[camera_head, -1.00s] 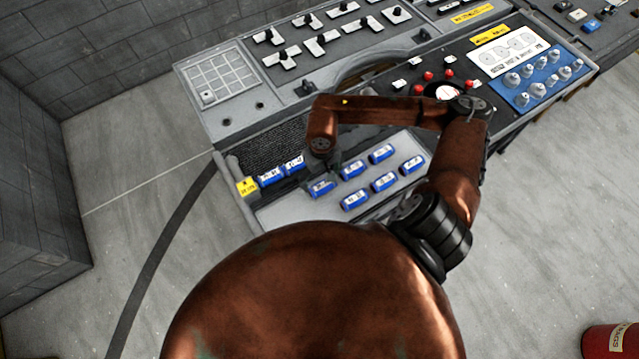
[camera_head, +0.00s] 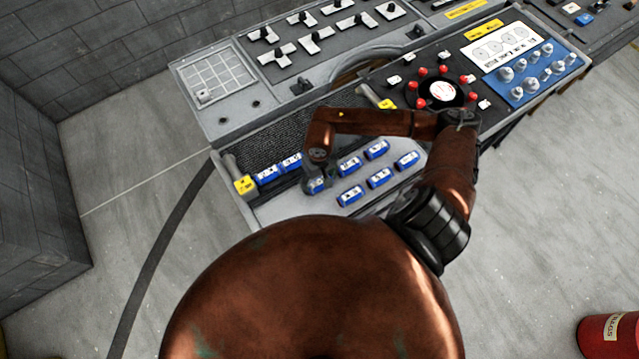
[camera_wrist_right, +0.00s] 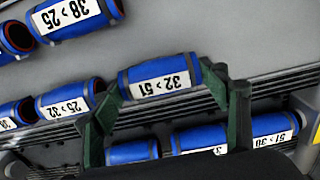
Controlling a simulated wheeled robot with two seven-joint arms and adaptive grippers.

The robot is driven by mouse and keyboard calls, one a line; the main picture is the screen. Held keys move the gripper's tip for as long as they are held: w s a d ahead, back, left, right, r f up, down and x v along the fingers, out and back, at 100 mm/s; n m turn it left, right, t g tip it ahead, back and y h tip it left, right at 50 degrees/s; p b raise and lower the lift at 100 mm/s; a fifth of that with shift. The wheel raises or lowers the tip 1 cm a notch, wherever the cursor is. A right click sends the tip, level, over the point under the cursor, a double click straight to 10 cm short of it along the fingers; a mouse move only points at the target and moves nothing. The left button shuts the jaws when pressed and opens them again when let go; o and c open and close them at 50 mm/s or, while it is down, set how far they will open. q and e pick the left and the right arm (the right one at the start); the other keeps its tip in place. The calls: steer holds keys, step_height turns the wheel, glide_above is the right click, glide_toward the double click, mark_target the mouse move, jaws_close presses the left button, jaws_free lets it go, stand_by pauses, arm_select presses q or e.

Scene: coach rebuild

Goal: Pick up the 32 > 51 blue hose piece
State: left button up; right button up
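The blue hose piece labelled 32 > 51 (camera_wrist_right: 160,78) lies in the middle of the right wrist view, its white label facing up. In the head view it shows partly under my right gripper (camera_head: 314,184), on the light tray (camera_head: 290,207). In the right wrist view the dark green fingers of my right gripper (camera_wrist_right: 165,105) are spread apart, one beside each end of this piece. They look open around it; whether a fingertip touches it I cannot tell. My left gripper is not in view.
Other blue hose pieces lie close by, such as the 38 > 25 piece (camera_wrist_right: 75,16) and the 25 > 32 piece (camera_wrist_right: 68,101). Two more (camera_head: 267,173) sit in the dark strip beside a yellow tag (camera_head: 244,185). A red-knobbed dial panel (camera_head: 440,92) stands behind my forearm.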

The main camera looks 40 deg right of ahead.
steer(key=c, duration=0.4)
steer(key=shift+r, duration=0.1)
